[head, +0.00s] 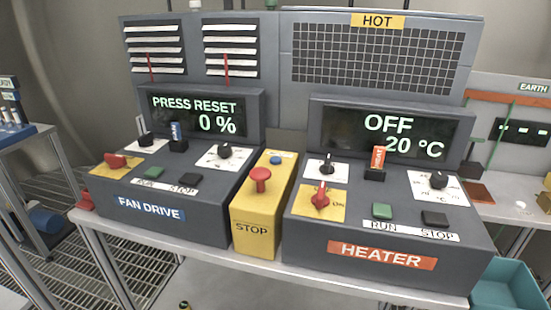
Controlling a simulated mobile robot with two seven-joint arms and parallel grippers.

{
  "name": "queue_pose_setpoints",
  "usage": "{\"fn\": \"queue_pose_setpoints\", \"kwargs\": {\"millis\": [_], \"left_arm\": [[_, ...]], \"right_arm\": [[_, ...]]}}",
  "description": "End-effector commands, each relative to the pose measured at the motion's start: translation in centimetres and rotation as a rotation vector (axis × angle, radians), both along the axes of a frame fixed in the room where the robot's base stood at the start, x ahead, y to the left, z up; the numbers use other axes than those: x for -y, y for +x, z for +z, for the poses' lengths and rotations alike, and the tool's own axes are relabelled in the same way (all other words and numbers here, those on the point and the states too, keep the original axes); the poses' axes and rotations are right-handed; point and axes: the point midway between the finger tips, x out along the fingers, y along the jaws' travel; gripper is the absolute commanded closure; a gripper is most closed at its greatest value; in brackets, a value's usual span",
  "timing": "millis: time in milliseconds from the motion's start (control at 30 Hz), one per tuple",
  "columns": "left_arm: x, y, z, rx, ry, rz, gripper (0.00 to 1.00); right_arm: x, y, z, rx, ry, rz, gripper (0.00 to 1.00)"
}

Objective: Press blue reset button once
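The small blue button (276,160) is on the sloped top of the yellow stop box (246,212), behind a red mushroom button (261,174). The box stands between the grey fan drive console (190,215) and the grey heater console (460,246). The fan drive display (203,114) reads "PRESS RESET 0 %". The heater display (392,134) reads "OFF 20 °C". Neither of my grippers shows in the head view, and nothing covers the blue button.
Red knobs stand up on the fan drive (115,161) and the heater (321,197). A bare strip of bench (225,258) runs along the front. A teal bin (508,287) is at the lower right. A side stand (22,130) is at the left.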

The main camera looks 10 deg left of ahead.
Motion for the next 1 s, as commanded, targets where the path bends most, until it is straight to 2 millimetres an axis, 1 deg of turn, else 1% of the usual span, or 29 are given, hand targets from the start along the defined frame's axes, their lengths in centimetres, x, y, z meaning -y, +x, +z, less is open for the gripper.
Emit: {"fn": "queue_pose_setpoints", "kwargs": {"millis": [33, 67, 367, 1000], "left_arm": [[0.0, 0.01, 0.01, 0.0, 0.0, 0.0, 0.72], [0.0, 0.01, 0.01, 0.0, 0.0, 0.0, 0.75], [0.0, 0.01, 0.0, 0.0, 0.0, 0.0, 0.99], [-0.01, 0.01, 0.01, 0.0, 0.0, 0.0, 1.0]], "right_arm": [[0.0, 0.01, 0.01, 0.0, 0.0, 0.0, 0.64], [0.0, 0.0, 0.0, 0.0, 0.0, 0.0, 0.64], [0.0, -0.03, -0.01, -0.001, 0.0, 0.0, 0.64], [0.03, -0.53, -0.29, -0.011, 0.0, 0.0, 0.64]]}}
